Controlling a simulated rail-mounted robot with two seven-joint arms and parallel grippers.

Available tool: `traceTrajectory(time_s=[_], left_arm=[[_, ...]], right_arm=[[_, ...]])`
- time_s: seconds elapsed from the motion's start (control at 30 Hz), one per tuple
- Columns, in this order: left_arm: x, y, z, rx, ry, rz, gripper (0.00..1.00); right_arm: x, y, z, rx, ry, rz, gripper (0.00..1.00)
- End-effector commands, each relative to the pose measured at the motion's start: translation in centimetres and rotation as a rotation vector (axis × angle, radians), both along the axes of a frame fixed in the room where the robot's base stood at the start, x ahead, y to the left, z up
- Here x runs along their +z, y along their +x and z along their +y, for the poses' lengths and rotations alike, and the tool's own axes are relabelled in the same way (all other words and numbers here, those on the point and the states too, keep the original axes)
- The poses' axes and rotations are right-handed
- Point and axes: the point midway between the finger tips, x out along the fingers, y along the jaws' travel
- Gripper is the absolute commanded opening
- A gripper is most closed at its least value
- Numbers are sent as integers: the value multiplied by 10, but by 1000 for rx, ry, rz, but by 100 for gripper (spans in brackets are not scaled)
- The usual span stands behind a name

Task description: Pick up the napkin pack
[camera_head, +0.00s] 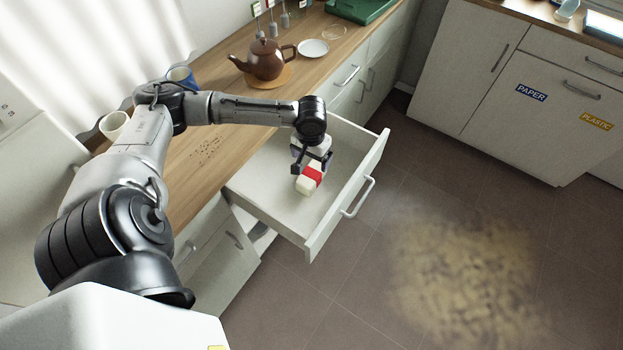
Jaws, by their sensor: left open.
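The napkin pack (304,186) is a small cream-white block with a red band, and it lies in the open drawer (262,192). My left gripper (312,168) is over the inside of the drawer, at the far end of the pack. Its dark fingers are open and cover part of the pack. I cannot tell whether a finger touches the pack. My right gripper is not in view.
The drawer front with its handle (358,197) juts out over the floor. A brown teapot (268,60), a white saucer (313,48), a blue mug (182,77) and a green tray (362,8) stand on the wooden counter (205,160).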

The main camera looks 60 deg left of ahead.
Motion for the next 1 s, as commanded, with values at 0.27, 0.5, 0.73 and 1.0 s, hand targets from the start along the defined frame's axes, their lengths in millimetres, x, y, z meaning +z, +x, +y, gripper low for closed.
traceTrajectory(time_s=[0.27,0.5,0.73,1.0], left_arm=[[-32,0,0,0,0,0,88],[-52,-1,-2,0,-1,2,88],[-80,-1,-3,0,-1,1,88],[-82,-1,-3,0,0,0,88]], right_arm=[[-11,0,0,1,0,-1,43],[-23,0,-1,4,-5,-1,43],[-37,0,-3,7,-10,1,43],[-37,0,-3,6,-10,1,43]])
